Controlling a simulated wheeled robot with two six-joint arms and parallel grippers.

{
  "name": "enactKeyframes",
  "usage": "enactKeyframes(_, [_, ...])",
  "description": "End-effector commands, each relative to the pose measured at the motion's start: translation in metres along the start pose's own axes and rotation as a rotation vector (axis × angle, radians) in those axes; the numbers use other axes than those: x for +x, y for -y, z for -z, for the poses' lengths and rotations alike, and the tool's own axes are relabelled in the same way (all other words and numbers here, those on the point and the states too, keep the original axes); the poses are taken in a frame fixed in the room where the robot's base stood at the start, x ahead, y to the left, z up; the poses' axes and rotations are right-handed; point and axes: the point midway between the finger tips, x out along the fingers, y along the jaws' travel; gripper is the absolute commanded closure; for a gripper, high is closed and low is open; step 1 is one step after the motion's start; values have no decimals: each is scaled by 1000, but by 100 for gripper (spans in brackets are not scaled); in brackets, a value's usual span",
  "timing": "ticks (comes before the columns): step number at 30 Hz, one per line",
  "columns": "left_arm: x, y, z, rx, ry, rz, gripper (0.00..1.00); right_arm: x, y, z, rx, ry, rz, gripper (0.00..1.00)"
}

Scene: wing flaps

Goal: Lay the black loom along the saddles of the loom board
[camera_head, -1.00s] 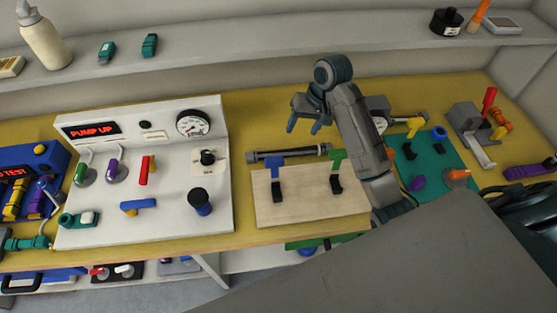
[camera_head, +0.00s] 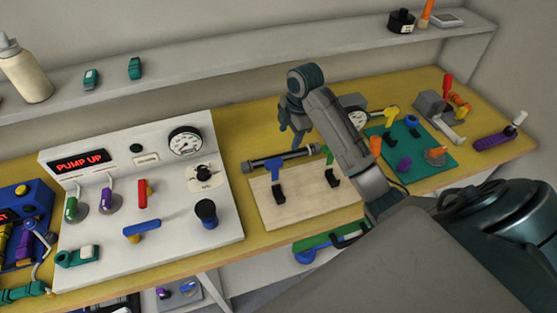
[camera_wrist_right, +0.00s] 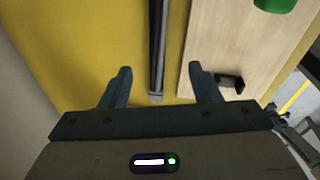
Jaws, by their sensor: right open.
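The black loom (camera_head: 284,158) is a dark straight length with grey ends, lying on the yellow bench just behind the loom board. In the right wrist view the loom (camera_wrist_right: 158,40) runs up the picture beside the board. The loom board (camera_head: 304,201) is a pale wooden panel with two black saddles, the left one (camera_head: 278,193) by a blue T-shaped piece and the right one (camera_head: 332,179) by a green one. My right gripper (camera_head: 291,135) is open and empty above the loom; in the wrist view its fingers stand either side of the loom's line. My left gripper is out of view.
A white pump panel (camera_head: 190,235) with a gauge and levers stands left of the board. A teal mat (camera_head: 433,158) with coloured parts lies to the right. A grey shelf (camera_head: 215,75) runs along the back. My right arm hides part of the bench.

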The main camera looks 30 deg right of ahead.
Motion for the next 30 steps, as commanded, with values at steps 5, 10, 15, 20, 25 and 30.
enactKeyframes(5, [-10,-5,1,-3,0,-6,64,28,0,1,3,-3,5,43])
enactKeyframes(10, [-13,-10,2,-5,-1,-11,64,44,0,1,2,-2,3,43])
enactKeyframes(15, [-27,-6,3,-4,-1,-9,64,59,-2,4,4,-3,6,43])
enactKeyframes(20, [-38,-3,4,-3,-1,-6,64,84,-4,6,4,-2,5,43])
enactKeyframes(25, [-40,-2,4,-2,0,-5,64,97,-3,5,3,-1,2,43])
enactKeyframes(30, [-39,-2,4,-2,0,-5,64,98,-3,5,3,0,1,43])
